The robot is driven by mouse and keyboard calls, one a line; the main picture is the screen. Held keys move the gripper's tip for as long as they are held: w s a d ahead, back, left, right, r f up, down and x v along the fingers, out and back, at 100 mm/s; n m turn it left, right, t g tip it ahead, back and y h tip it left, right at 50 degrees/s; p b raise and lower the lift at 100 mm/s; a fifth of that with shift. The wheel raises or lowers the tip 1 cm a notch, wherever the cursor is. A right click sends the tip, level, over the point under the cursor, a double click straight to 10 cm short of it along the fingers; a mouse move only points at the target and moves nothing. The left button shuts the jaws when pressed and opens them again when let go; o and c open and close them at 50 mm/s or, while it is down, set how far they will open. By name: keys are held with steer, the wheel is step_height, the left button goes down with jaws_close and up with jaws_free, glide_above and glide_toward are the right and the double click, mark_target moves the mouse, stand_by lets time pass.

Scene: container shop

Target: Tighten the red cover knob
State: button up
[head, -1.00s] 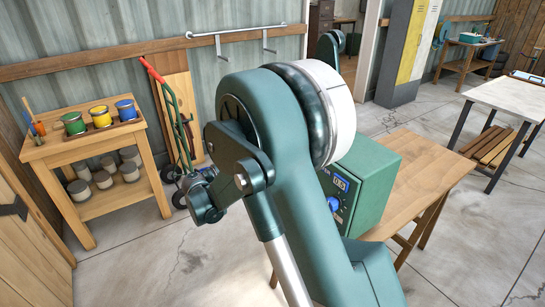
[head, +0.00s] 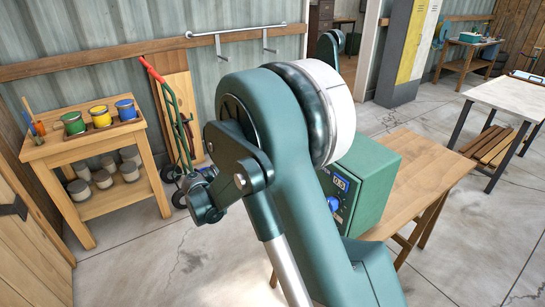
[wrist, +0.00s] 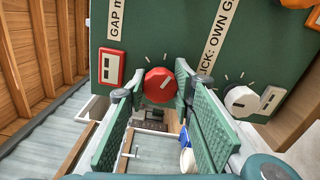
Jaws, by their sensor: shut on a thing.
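The fingers hide part of the knob's sides. In the head view my arm covers the gripper and the knob.
On the panel, a white knob (wrist: 241,101) sits right of the fingers and a red-framed switch (wrist: 110,68) sits left. In the head view a green box (head: 372,180) with a blue knob stands on a wooden table (head: 425,170). A paint shelf (head: 85,155) stands left.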

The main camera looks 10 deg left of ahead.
steer(key=shift+m, duration=2.2)
steer(key=o, duration=0.9)
steer(key=shift+s+a, duration=0.1)
steer(key=shift+a, duration=0.05)
steer(key=v, duration=1.1)
steer(key=shift+s+a, duration=0.25)
